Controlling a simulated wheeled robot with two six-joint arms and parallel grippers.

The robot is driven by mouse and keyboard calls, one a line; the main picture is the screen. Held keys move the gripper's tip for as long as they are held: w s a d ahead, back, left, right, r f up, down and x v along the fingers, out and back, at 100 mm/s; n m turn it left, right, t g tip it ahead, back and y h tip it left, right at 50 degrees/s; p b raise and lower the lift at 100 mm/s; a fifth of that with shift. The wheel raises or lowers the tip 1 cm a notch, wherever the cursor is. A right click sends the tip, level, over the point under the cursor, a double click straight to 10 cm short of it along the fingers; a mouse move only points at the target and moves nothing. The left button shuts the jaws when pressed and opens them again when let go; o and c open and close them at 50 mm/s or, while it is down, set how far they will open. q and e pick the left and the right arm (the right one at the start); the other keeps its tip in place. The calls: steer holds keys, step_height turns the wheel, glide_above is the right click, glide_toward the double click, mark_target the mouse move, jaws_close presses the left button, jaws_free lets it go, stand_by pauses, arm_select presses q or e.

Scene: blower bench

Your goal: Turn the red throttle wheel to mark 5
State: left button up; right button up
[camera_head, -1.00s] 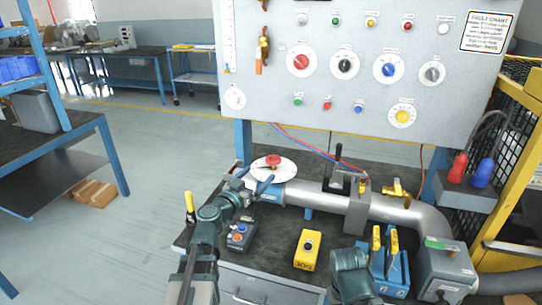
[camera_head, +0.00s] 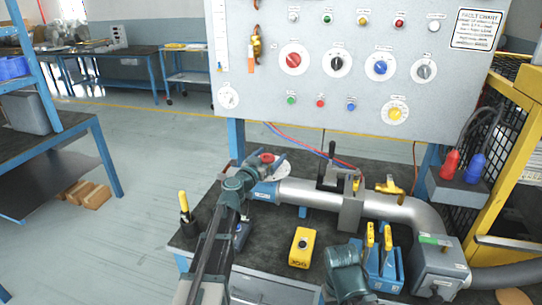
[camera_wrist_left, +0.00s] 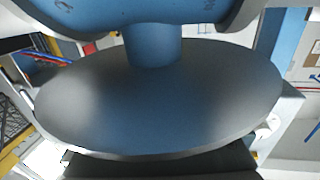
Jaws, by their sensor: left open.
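The red throttle wheel (camera_head: 267,158) sits on top of a round white dial (camera_head: 284,169) at the left end of the grey pipe. The dial is partly hidden by my left arm, and its marks and pointer are too small to read. My left gripper (camera_head: 253,168) is open, at the near-left side of the wheel and dial; I cannot tell whether it touches them. The left wrist view is filled by a large grey disc (camera_wrist_left: 160,105) with a blue stem, perhaps the dial's underside. My right gripper is not in view; only a teal part of my right arm shows.
The grey pipe (camera_head: 316,193) runs right from the dial, with a black upright lever (camera_head: 331,152) behind it. A yellow box (camera_head: 303,247), a yellow-handled tool (camera_head: 184,208) and a blue holder (camera_head: 384,268) stand on the bench. The control panel (camera_head: 350,85) rises behind.

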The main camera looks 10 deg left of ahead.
arm_select(q)
steer(key=shift+w+d, duration=0.1)
steer(key=shift+w, duration=0.3)
steer(key=c, duration=1.4)
steer(key=shift+n+y, duration=0.6)
steer(key=shift+y, duration=0.3)
steer(key=shift+a+n+y, duration=0.3)
steer(key=shift+n+y, duration=0.55)
steer(key=shift+y, duration=0.5)
steer(key=shift+a+n+y, duration=0.25)
steer(key=shift+n+y, duration=0.6)
steer(key=shift+y, duration=0.5)
steer(key=o, duration=1.4)
